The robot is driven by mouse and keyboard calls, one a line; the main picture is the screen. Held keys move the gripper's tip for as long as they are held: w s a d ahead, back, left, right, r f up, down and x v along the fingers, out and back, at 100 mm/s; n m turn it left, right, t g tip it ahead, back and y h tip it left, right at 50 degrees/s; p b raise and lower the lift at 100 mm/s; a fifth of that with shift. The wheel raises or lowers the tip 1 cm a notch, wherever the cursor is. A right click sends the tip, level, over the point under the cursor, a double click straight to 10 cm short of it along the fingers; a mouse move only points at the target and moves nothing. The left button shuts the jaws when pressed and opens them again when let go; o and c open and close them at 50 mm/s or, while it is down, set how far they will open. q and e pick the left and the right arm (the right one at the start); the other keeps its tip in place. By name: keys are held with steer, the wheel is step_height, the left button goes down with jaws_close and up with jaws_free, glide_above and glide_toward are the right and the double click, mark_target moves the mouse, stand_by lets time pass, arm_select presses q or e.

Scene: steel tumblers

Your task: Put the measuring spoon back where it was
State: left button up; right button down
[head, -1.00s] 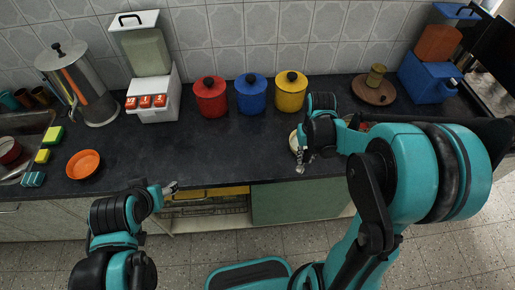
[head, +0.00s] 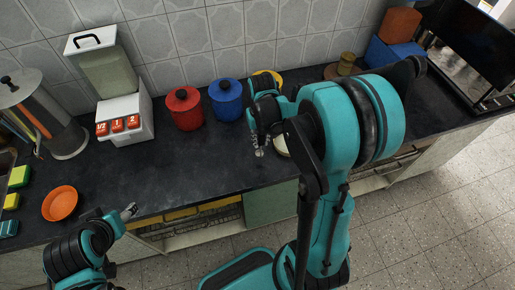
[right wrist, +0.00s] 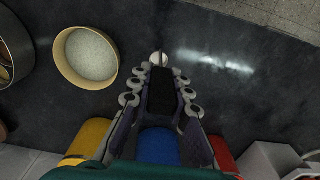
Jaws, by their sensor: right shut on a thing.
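My right gripper (head: 260,150) is above the counter, left of a round cream container (head: 282,146). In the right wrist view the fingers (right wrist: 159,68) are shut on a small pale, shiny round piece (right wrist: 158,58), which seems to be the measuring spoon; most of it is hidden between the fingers. The cream container (right wrist: 66,72), filled with whitish grains, stands apart from the fingertips, to their left in that view. My left gripper (head: 130,211) hangs by the counter's front edge, too small to tell if open.
Red (head: 184,108), blue (head: 226,98) and yellow (head: 267,73) canisters stand along the wall; my right arm partly hides the yellow one. A white dispenser (head: 124,115) and an orange bowl (head: 59,203) are to the left. The middle counter (head: 175,165) is clear.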

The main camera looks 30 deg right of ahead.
mark_target(258, 156)
steer(key=shift+w+a+f+b, duration=0.2)
steer(key=shift+f+b, duration=0.2)
steer(key=shift+f, duration=0.75)
steer(key=shift+w+a+f+b, duration=0.15)
steer(key=shift+f+b, duration=0.2)
steer(key=shift+f, duration=0.8)
steer(key=shift+f, duration=0.15)
steer(key=c, duration=1.4)
jaws_free()
